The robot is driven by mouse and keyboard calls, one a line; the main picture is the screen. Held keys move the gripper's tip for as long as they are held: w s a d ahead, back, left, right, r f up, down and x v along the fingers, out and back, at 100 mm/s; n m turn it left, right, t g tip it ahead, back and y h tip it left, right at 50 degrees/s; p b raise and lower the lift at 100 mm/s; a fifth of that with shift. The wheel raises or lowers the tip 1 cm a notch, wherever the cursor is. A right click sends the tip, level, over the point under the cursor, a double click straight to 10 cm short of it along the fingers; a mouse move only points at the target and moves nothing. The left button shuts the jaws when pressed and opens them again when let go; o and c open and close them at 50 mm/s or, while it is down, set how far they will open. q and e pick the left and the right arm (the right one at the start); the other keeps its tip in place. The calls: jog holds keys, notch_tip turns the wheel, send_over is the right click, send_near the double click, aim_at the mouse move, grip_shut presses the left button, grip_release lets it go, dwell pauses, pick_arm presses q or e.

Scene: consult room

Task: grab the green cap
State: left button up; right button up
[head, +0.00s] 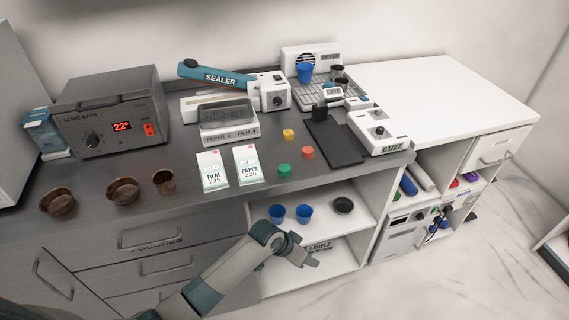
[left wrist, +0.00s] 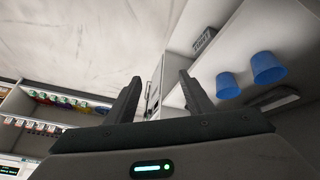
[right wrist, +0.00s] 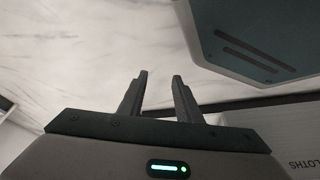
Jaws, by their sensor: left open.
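The green cap (head: 284,169) sits on the steel counter (head: 225,205) near its front edge, in the head view. An orange-red cap (head: 307,152) and a yellow cap (head: 288,134) sit close behind it. My left gripper (head: 314,261) is below counter height, in front of the open shelves, lower than the green cap and apart from it. Its fingers (left wrist: 160,80) are open and empty in the left wrist view. My right gripper (right wrist: 160,76) shows only in its own wrist view, open with nothing between its fingers. Neither wrist view shows the green cap.
White FILM (head: 214,171) and PAPER (head: 247,164) packets lie left of the green cap. A black plate (head: 335,142) and white dater (head: 378,131) stand to its right. Blue cups (head: 304,213) stand on the shelf (head: 335,190) below. Brown bowls (head: 122,191) line the left front counter.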

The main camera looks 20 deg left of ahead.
aim_at(281, 168)
pick_arm(q)
notch_tip(281, 168, up, 24)
jog(key=w+m+g+y+p, duration=0.1)
jog(key=m+g+p, duration=0.2)
jog(key=m, duration=0.2)
jog(key=w+a+r+y, duration=0.1)
jog(key=w+a+r, duration=0.1)
jog(key=r, duration=0.5)
jog(key=w+a+r+m+g+y, duration=0.1)
jog(key=w+a+r, duration=0.2)
jog(key=a+r, duration=0.2)
jog(key=w+a+r+y, duration=0.1)
jog(key=w+a+r, duration=0.1)
jog(key=r, duration=0.8)
jog(key=shift+w+a+r+m, duration=0.15)
jog(key=shift+a+r+m, duration=0.2)
jog(key=shift+a, duration=0.35)
pick_arm(e)
jog(key=s+d+f+g, duration=0.1)
jog(key=s+d+f, duration=0.1)
jog(key=s, duration=0.7)
jog(key=s+d+f+g, duration=0.2)
jog(key=s+d+f, duration=0.1)
jog(key=s, duration=0.6)
jog(key=shift+f+h, duration=0.4)
jog(key=shift+f, duration=0.4)
